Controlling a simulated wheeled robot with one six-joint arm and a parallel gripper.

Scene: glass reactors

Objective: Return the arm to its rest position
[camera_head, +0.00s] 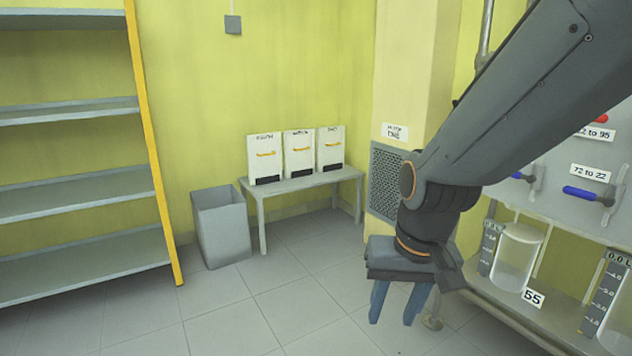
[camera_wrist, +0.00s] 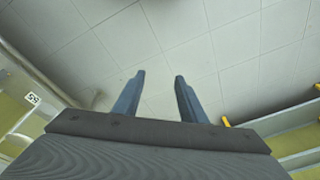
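My gripper (camera_head: 398,302) hangs at the end of my dark grey arm, which reaches in from the upper right in the head view. Its two blue fingers point down over the tiled floor. In the wrist view my gripper (camera_wrist: 158,85) shows its fingers apart, with only floor tiles between them. It is open and empty, and touches nothing that I can see. My arm hides part of the wall and the reactor panel behind it.
At right stands the reactor panel (camera_head: 573,168) with blue-handled valves and a glass vessel (camera_head: 516,258) on a shelf. A low table (camera_head: 300,183) bears three white boxes. A grey bin (camera_head: 221,226) stands beside it. Metal shelving (camera_head: 75,190) is at left. The middle floor is clear.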

